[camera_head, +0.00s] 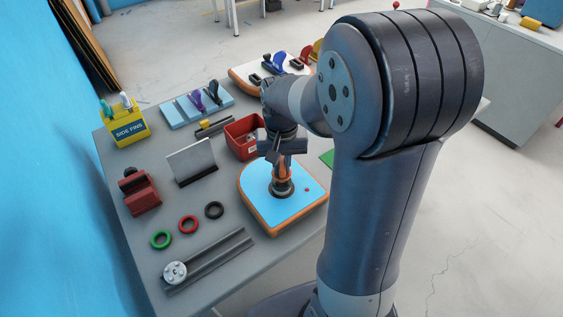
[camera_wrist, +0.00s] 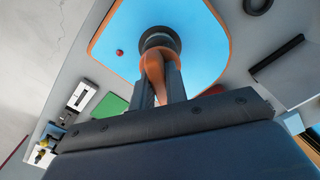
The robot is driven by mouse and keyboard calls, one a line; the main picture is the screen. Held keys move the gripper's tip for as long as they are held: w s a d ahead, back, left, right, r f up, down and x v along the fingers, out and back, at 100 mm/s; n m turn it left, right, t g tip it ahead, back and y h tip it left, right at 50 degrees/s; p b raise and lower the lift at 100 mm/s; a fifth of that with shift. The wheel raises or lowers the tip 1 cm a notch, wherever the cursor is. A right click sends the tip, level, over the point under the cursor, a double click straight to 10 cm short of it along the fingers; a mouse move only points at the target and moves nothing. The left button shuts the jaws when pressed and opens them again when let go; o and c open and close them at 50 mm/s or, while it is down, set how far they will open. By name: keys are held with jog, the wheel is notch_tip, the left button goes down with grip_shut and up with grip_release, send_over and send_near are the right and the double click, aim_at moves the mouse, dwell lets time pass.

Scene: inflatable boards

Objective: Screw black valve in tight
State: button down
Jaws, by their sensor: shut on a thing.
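The black valve (camera_wrist: 160,37) sits on the blue top of the orange-edged board (camera_head: 262,206); it also shows in the head view (camera_head: 281,190). An orange tool (camera_wrist: 153,64) stands over the valve, its lower end at the valve's dark ring. It looks upright in the head view, and I cannot tell how deep it sits in the valve. My gripper (camera_wrist: 162,82) points down above the board and is shut on the orange tool. My fingers hide part of the tool, and the valve's threads are hidden.
Black (camera_head: 214,210), red (camera_head: 188,224) and green (camera_head: 161,239) rings lie left of the board. A red bin (camera_head: 240,140) stands behind it, and a metal plate on a stand (camera_head: 192,162) is to the left. A dark rail (camera_head: 212,262) lies in front. A yellow side-fins box (camera_head: 124,124) is at the back left.

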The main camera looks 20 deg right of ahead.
aim_at(282, 162)
jog(key=shift+f+b, duration=0.6)
jog(key=shift+f, duration=0.3)
jog(key=c, duration=1.3)
grip_release()
jog(key=shift+c, duration=0.2)
jog(key=shift+r, duration=0.1)
notch_tip(282, 162, up, 11)
jog(key=shift+f, duration=0.15)
